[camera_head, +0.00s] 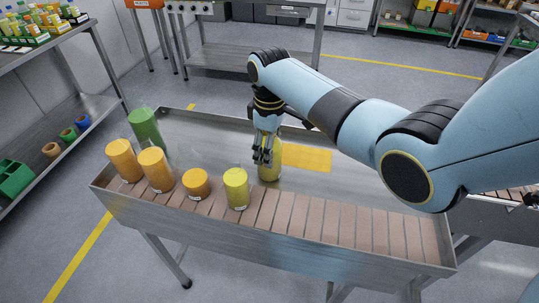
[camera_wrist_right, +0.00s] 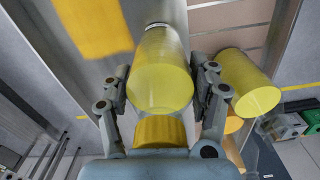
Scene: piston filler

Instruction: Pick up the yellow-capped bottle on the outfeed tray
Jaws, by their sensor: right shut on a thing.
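My right gripper (camera_head: 265,155) reaches down from above and is shut on the yellow-capped bottle (camera_head: 271,168). In the right wrist view the fingers of the right gripper (camera_wrist_right: 162,95) close on both sides of this bottle (camera_wrist_right: 160,70). Its body is yellow, and a darker yellow cap (camera_wrist_right: 160,131) shows close to my palm. The bottle looks upright over the outfeed tray (camera_head: 260,243). I cannot tell whether its base touches the tray. The fingers hide its upper part in the head view. My left gripper is out of view.
Left of the held bottle stand another yellow bottle (camera_head: 236,188), a short orange one (camera_head: 197,183), two taller orange ones (camera_head: 156,168) and a green one (camera_head: 146,130). A yellow patch (camera_head: 306,158) lies to the right. The tray's right part is clear; raised metal edges surround it.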

